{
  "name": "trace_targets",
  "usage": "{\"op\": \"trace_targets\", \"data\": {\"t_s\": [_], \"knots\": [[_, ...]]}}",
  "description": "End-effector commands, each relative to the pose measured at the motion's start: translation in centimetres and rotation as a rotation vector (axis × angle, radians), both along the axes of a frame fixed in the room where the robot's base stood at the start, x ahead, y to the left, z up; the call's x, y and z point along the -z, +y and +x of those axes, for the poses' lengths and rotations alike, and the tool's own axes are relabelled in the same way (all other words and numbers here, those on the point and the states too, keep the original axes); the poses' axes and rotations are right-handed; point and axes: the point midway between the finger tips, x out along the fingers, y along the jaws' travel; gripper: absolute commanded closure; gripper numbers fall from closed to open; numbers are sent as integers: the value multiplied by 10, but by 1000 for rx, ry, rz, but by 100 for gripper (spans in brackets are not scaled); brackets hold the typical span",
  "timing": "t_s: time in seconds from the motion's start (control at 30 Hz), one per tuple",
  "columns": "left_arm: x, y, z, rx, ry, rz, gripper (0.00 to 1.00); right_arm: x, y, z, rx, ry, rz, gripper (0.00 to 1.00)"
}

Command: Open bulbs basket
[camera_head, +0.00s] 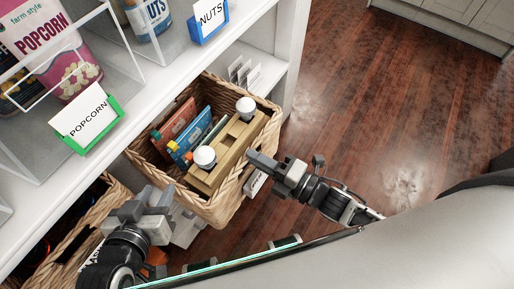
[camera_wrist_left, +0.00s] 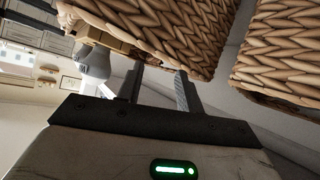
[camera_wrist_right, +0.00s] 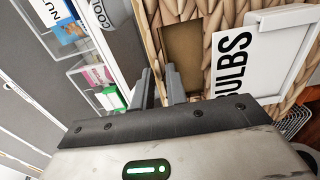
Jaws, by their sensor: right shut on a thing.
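The bulbs basket (camera_head: 232,207) is wicker and sticks out from the lower shelf, its open top facing up. It holds white bulbs (camera_head: 205,157) in a wooden holder and several coloured flat packs (camera_head: 180,122). My right gripper (camera_head: 254,162) is shut on the upper front edge of this basket. In the right wrist view its fingers (camera_wrist_right: 162,88) are close together beside the handle opening, with the BULBS label (camera_wrist_right: 245,70) to their right. My left gripper (camera_head: 150,205) is at the basket's left, apart from it. In the left wrist view its fingers (camera_wrist_left: 160,88) are spread and empty.
A second wicker basket (camera_head: 112,196) stands at the lower left, near my left gripper. The upper shelf (camera_head: 150,82) holds popcorn and nuts containers with labels and overhangs the basket's back. The wooden floor (camera_head: 370,100) to the right is clear.

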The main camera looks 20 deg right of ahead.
Motion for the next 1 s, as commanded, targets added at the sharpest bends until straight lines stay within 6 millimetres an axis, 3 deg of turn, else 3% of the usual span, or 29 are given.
{"op": "trace_targets", "data": {"t_s": [0.6, 0.63, 0.7, 1.0], "knots": [[-1, 0, 1, -1, 0, 1, 64, 0, -3, -4, -14, -2, -2, 100], [-1, 0, 1, -1, 0, 1, 64, 0, -3, -4, -14, -2, -2, 80], [-1, 0, 1, -1, 0, 1, 64, 0, -3, -4, -15, -1, -1, 64], [-1, 0, 1, -1, 0, 1, 64, 0, -1, -6, -17, 0, 0, 64]]}}
